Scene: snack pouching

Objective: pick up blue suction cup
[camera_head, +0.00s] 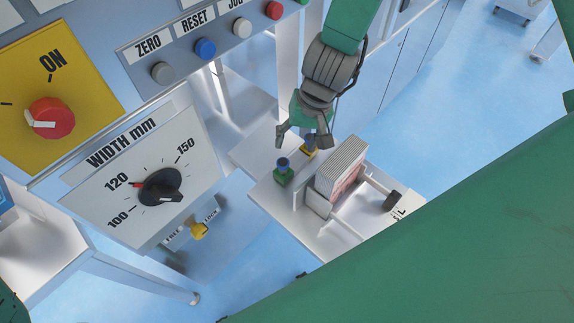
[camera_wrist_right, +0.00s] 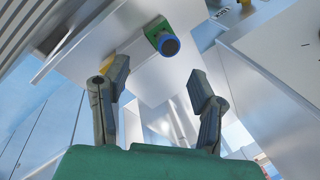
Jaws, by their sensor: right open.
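A blue suction cup (camera_head: 283,161) stands upright on a small green block on a white shelf (camera_head: 262,187). It also shows in the right wrist view as a blue ring (camera_wrist_right: 169,46), beyond and between the fingertips. A second small piece with a yellow base (camera_head: 308,152) is close by, partly covered by my right gripper (camera_head: 304,142). My right gripper is open and empty, pointing down just behind and right of the green block. In the right wrist view its fingers (camera_wrist_right: 158,76) are spread wide with nothing between them. My left gripper is out of view.
A stack of pouches or cards (camera_head: 340,172) stands in a holder on the shelf, close right of the cup. A dial panel (camera_head: 150,180) and a button panel (camera_head: 205,47) are to the left. Blue floor is open at right.

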